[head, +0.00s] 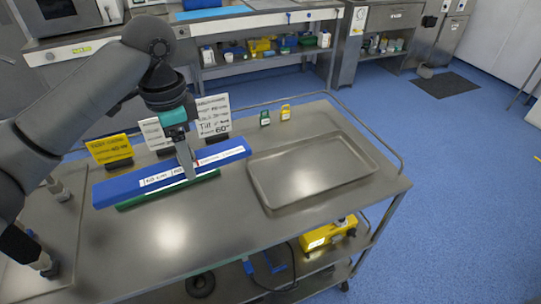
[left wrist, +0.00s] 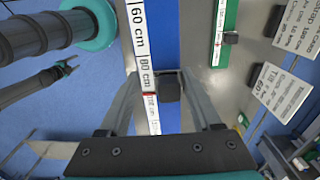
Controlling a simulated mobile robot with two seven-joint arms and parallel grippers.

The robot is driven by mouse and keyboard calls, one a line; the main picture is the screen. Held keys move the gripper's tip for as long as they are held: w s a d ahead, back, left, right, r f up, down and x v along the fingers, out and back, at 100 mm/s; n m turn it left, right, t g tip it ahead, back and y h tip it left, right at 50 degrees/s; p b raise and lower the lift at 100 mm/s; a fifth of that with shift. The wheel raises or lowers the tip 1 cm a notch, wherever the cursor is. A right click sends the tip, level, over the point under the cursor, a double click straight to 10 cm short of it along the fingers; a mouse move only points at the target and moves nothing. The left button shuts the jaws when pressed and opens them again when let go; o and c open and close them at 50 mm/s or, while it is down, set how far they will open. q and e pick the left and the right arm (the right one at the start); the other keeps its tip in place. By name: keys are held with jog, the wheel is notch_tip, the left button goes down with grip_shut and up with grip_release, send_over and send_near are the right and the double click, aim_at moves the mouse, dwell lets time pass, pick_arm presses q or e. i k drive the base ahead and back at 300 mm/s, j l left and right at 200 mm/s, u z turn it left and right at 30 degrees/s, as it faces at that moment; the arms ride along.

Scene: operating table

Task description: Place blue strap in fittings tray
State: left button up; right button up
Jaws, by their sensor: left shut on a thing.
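The shallow steel tray (head: 310,180), empty, lies to the right of the blue strap's right end.
A yellow sign (head: 110,149) and white signs (head: 213,117) stand behind the strap. Small green (head: 265,118) and yellow (head: 285,112) items stand behind the tray. A raised rail borders the cart's back and right. The cart top in front is clear.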

aim_at(303, 158)
jog(key=i+l+z, duration=0.55)
jog(key=i+l, duration=0.15)
